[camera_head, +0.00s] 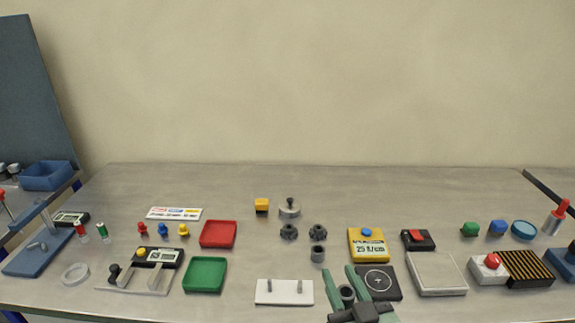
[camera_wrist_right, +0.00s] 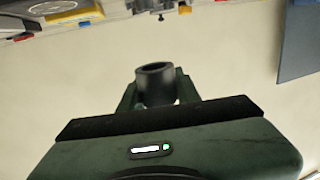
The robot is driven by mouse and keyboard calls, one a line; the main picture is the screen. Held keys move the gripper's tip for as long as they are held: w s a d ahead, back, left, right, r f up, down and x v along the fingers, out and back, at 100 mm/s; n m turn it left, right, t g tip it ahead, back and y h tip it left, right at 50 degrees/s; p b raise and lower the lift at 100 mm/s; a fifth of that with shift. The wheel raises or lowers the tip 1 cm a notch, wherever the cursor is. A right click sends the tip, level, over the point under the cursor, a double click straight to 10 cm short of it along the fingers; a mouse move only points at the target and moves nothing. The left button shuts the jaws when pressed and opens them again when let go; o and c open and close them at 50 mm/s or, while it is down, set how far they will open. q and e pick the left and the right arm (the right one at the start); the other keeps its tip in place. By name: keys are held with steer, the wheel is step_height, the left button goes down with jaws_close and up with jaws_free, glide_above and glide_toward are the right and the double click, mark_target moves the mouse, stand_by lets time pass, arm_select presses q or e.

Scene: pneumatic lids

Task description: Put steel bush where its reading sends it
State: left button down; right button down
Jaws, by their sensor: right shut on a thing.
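A dark grey hollow bush (camera_head: 347,293) is between the fingers of my right gripper (camera_head: 357,287), above the front of the table. In the right wrist view the bush (camera_wrist_right: 156,84) sits between the two fingertips with its round opening showing. A measuring gauge (camera_head: 156,257) with a small display and a yellow knob stands at the left; its reading is too small to read. A red tray (camera_head: 218,234) and a green tray (camera_head: 205,275) are right of it. A label card (camera_head: 174,213) with coloured marks lies behind. My left gripper is not in view.
Another grey bush (camera_head: 317,254) stands near two dark knobbed parts. A white plate with pegs (camera_head: 284,292) is left of my right gripper. A yellow box marked 25 N/cm (camera_head: 368,245), a black pad (camera_head: 379,283) and a pale square plate (camera_head: 437,273) are to its right.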

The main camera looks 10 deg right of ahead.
steer(key=w+d+r+m+h, duration=0.1)
steer(key=w+d+r+h, duration=0.1)
steer(key=w+d+r, duration=0.5)
step_height(320, 180, up, 4)
steer(key=m+h, duration=0.2)
glide_above(375, 271)
steer(key=shift+d+r+g, duration=0.1)
steer(key=shift+g, duration=0.2)
step_height(375, 271, down, 20)
steer(key=shift+r, duration=0.2)
steer(key=shift+f, duration=0.15)
steer(key=c, duration=1)
jaws_free()
